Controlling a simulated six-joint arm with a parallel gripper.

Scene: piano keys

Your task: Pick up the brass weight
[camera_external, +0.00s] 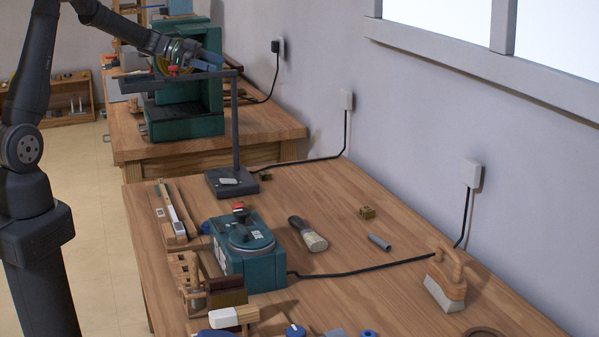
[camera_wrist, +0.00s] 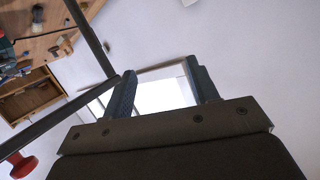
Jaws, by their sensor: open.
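A small brass-coloured block (camera_external: 367,212) sits on the wooden bench near the wall, right of the brush. A smaller brownish block (camera_external: 265,176) lies by the dark stand's base; I cannot tell its material. Neither is clearly made out in the wrist view. My gripper (camera_external: 213,60) is high up at the back left, near the top of the dark stand and far from both blocks. In the wrist view the gripper's two fingers (camera_wrist: 160,68) are apart, with only wall and window between them.
The dark stand (camera_external: 235,130) rises beside my gripper, its bar also crossing the wrist view (camera_wrist: 90,38). A green machine (camera_external: 185,120) stands on the rear bench. A teal box (camera_external: 245,262), brush (camera_external: 308,235), grey cylinder (camera_external: 379,242) and wooden-handled block (camera_external: 446,285) occupy the front bench.

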